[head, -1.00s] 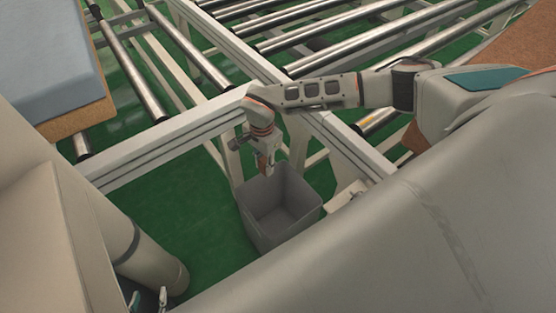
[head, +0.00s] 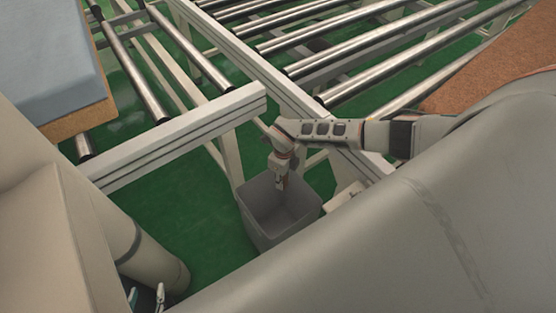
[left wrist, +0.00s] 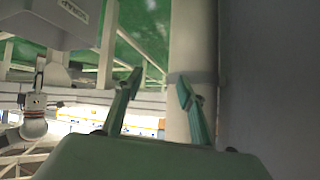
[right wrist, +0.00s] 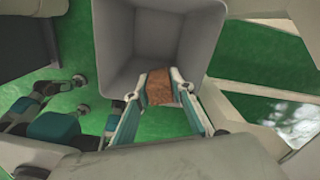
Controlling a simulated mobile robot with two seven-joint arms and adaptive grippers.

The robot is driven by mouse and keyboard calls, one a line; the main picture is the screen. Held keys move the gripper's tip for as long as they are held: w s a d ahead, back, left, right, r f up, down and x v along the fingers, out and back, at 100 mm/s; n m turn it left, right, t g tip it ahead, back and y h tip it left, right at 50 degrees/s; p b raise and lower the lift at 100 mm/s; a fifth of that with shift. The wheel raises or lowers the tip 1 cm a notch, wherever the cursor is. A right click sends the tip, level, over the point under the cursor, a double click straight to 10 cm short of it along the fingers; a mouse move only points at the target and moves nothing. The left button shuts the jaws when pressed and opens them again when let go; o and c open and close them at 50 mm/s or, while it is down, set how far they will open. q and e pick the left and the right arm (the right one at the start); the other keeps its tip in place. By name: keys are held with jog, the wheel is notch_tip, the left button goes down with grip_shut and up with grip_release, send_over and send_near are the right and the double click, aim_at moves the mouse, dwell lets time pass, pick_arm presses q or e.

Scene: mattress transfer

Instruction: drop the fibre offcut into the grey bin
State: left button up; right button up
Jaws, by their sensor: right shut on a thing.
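The grey bin (head: 295,228) stands on the green floor below the conveyor frame; its open top also shows in the right wrist view (right wrist: 113,45). My right gripper (head: 282,184) points down at the bin's mouth, near its back rim. In the right wrist view my right gripper (right wrist: 157,98) is shut on the brown fibre offcut (right wrist: 159,87), with the bin's inside beyond it. The inside looks empty where it shows. My left gripper (head: 146,299) is at the bottom left of the head view; in the left wrist view (left wrist: 157,90) its fingers are apart with nothing between them.
A roller conveyor (head: 340,45) with pale rails fills the back. A pale rail (head: 180,137) runs left of my right arm. A blue-grey mattress (head: 45,50) lies at the upper left. Open green floor (head: 185,220) is left of the bin.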

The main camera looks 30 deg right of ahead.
notch_tip(320, 180, down, 4)
jog(key=b, duration=0.3)
jog(key=shift+s+f, duration=0.1)
jog(key=shift+f, duration=0.35)
jog(key=o, duration=0.9)
pick_arm(q)
jog(key=f, duration=0.4)
jog(key=shift+s+a+f, duration=0.1)
jog(key=shift+s, duration=0.2)
pick_arm(e)
jog(key=shift+r, duration=0.35)
notch_tip(320, 180, up, 12)
jog(key=shift+f, duration=0.2)
